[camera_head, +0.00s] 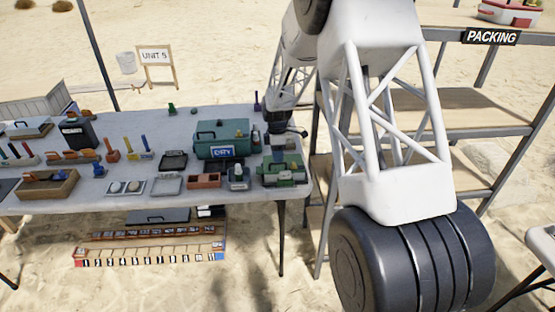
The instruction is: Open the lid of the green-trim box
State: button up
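A low box with green sides (290,181) sits at the right end of the table, with grey and green parts showing on top. It is small here, and I cannot tell whether its lid is shut. A larger teal case (232,128) with a handle and a white-on-blue label stands to its left and behind; its lid looks shut. My gripper (285,131) is a dark shape at the table's right end, just behind and above the green-sided box. Whether it touches anything is too small to tell, and its fingers are not clear.
The table (90,200) holds several small tools, trays and a wooden box (47,190) to the left. A red-brown tray (204,181) and grey trays lie left of the green-sided box. A shelf marked PACKING (480,110) stands right, partly behind my arm. Long trays lie below the table.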

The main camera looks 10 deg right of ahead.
jog(key=shift+s+f, duration=0.2)
jog(key=shift+f, duration=0.7)
jog(key=shift+c, duration=0.3)
jog(key=c, duration=0.6)
jog(key=shift+o, duration=0.2)
jog(key=shift+r, duration=0.1)
